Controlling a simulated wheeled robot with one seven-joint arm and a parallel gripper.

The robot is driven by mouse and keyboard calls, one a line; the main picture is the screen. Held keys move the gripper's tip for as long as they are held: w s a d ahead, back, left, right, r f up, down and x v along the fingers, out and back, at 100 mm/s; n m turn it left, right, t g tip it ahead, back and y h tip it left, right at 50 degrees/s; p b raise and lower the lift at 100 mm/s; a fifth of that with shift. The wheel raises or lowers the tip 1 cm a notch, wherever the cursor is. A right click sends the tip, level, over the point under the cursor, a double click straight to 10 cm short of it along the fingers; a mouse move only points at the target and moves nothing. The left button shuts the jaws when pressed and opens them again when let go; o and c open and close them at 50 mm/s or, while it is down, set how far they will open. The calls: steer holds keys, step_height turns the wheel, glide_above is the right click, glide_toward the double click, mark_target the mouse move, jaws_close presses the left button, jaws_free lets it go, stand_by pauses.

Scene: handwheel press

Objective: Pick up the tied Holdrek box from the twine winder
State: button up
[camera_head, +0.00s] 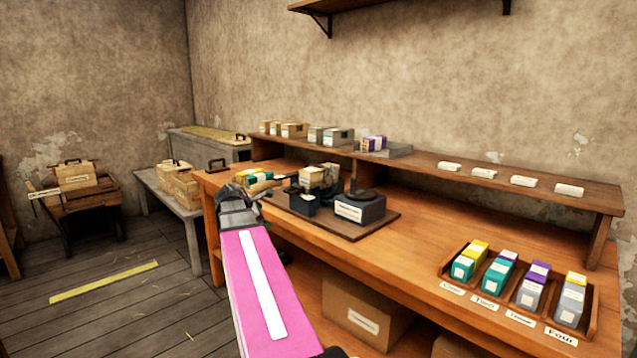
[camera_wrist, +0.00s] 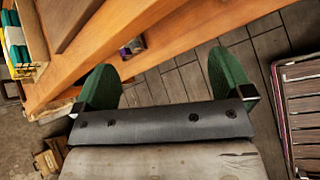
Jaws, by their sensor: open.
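The twine winder (camera_head: 304,203) is a small dark machine on a brown board on the workbench. A tan box (camera_head: 312,177) sits on top of it, upright, with a second pale shape close against it. Any twine or name on the box is too small to make out. My gripper (camera_head: 258,188) is in front of the bench's left part, left of the winder and apart from it. In the wrist view my gripper (camera_wrist: 165,85) shows two green fingers spread wide with nothing between them. The box is not recognisable in the wrist view.
A labelled dark device (camera_head: 360,209) stands right of the winder. Yellow and teal packets (camera_head: 257,177) lie behind my gripper. A divided tray (camera_head: 590,322) of coloured packets is at the bench's right. A raised shelf (camera_head: 490,188) runs along the back.

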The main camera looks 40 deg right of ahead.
mark_target(304, 174)
steer(key=s+d+r+n+g+h, duration=0.15)
steer(key=d+r+n+h, duration=0.3)
steer(key=d+r, duration=0.95)
steer(key=d, duration=0.2)
steer(key=shift+w+d+y, duration=0.2)
steer(key=shift+d+y, duration=0.05)
steer(key=shift+d, duration=0.1)
steer(key=x, duration=0.5)
steer(key=shift+w+d+f, duration=0.15)
steer(key=shift+d+f, duration=0.05)
steer(key=shift+f, duration=0.15)
steer(key=c, duration=1)
